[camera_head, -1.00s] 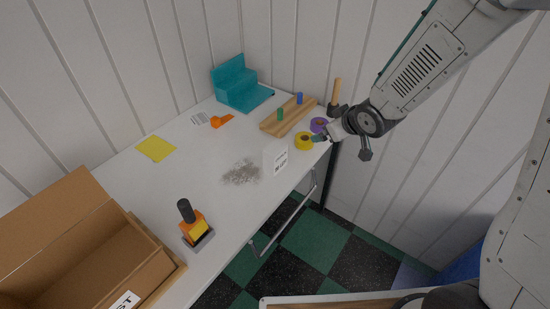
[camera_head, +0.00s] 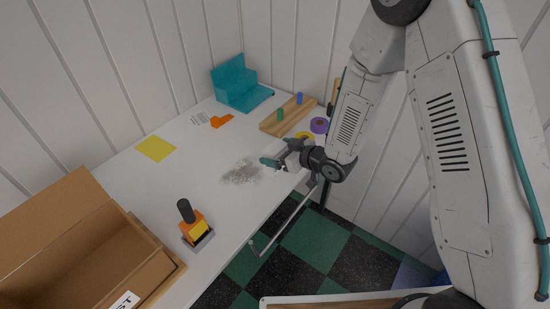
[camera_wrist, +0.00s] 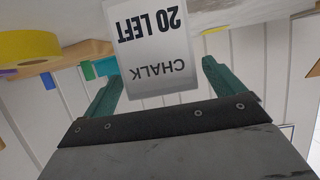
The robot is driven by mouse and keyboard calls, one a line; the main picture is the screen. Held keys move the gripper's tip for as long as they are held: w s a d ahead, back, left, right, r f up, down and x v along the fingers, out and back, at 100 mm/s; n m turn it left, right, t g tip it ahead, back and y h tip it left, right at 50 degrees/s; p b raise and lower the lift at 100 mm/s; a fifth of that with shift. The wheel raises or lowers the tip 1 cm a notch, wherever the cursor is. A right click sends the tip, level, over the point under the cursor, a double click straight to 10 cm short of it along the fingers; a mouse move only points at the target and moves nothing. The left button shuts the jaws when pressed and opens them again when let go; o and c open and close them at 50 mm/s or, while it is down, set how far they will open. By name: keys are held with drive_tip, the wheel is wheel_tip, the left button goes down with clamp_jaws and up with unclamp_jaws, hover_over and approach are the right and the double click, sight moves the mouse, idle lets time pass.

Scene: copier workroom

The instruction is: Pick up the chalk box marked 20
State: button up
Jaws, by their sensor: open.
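The white chalk box (camera_wrist: 155,45) shows in the wrist view with upside-down print reading "CHALK" and "20 LEFT". My gripper (camera_wrist: 161,75) is open, with one teal finger on each side of the box's near end. I cannot tell whether either finger touches it. In the head view my gripper (camera_head: 270,153) is at the table's right front edge, where it and the wrist hide most or all of the box.
On the white table (camera_head: 125,185) a yellow tape roll (camera_wrist: 25,48), purple roll (camera_head: 319,125) and wooden pegboard (camera_head: 287,117) are close behind my gripper. A grey scrap pile (camera_head: 240,173) lies left of it. A stamp (camera_head: 196,228) and cardboard box (camera_head: 75,245) stand farther left.

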drive_tip(key=x, duration=0.4)
drive_tip(key=shift+s+d+f, duration=0.1)
drive_tip(key=shift+f, duration=0.05)
drive_tip(key=c, duration=1.3)
